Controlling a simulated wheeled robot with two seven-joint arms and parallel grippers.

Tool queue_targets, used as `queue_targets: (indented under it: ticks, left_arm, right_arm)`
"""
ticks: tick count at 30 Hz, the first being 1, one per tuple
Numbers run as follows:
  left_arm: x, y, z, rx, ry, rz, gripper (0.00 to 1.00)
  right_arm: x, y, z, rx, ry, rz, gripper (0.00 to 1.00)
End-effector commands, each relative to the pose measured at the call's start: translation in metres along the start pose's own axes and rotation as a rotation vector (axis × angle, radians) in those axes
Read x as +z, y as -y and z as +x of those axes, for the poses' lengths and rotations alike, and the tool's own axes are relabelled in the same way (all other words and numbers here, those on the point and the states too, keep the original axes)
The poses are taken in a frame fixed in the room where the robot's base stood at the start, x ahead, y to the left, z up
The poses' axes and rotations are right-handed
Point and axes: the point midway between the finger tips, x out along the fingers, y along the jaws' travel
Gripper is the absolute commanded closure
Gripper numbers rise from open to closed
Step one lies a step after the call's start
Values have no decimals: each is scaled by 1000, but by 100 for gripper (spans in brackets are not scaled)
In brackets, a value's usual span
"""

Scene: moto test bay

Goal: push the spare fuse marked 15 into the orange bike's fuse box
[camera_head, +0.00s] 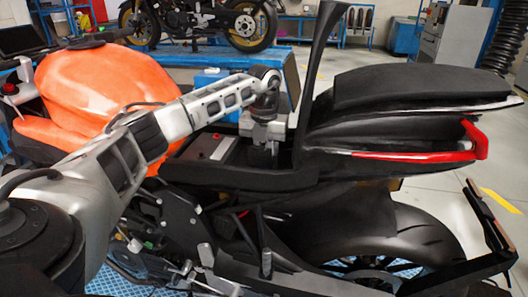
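The orange bike (105,85) stands side-on across the view with its orange tank at the left. A tall black panel (318,65) stands upright above the opened seat area. My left arm reaches in from the left over the bike, and my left gripper (262,155) points down into the seat bay. Its fingertips are dark and partly hidden by the frame edge, so I cannot tell whether it is open or holds anything. I cannot make out the fuse box or the spare fuse marked 15. My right gripper is not in view.
A battery-like box with a red cap (208,146) sits in the bay left of my gripper. The tail section (410,130) rises close on the right. Behind are a blue bench (292,78), another motorcycle (180,20) and a grey cabinet (450,40).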

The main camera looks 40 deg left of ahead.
Motion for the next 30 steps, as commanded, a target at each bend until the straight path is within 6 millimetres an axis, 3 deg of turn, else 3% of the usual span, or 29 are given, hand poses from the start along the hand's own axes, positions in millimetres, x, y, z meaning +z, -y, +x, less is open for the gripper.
queue_targets:
  ticks: [30]
  left_arm:
    - [7,0,0,0,0,0,100]
  right_arm:
    - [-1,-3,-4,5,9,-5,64]
